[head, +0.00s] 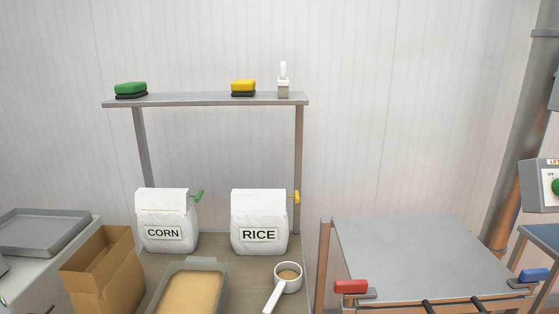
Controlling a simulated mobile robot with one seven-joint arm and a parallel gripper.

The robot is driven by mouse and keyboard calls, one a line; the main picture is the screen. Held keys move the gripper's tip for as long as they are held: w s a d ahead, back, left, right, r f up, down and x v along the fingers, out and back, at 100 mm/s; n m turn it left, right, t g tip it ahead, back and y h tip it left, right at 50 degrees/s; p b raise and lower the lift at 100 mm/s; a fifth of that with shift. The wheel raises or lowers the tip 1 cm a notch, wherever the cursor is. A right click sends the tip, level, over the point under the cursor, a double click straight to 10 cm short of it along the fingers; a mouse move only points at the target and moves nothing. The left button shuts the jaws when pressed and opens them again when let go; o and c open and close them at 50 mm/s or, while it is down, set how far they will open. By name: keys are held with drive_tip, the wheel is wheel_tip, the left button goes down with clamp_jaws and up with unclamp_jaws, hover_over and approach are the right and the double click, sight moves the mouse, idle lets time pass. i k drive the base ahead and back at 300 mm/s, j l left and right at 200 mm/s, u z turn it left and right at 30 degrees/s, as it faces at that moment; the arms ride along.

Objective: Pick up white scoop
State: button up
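A white scoop (281,290) with a round cup and a straight handle lies on the table (222,256). Its handle points toward the lower left, and tan material shows inside the cup. It sits in front of the white RICE bag (260,213), apart from it, and to the right of a grey tray (207,264) filled with tan material. My gripper is not in view.
A white CORN bag (166,212) and an open brown paper bag (105,270) stand to the left. A shelf (200,99) above holds green and yellow blocks and a small holder (284,90). A grey-topped stand (415,255) with red and blue handles is at right.

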sight(288, 275)
drive_tip(key=i+l, duration=0.3)
drive_tip(key=l, duration=0.15)
drive_tip(key=i+l, duration=0.35)
drive_tip(key=l+u, duration=0.05)
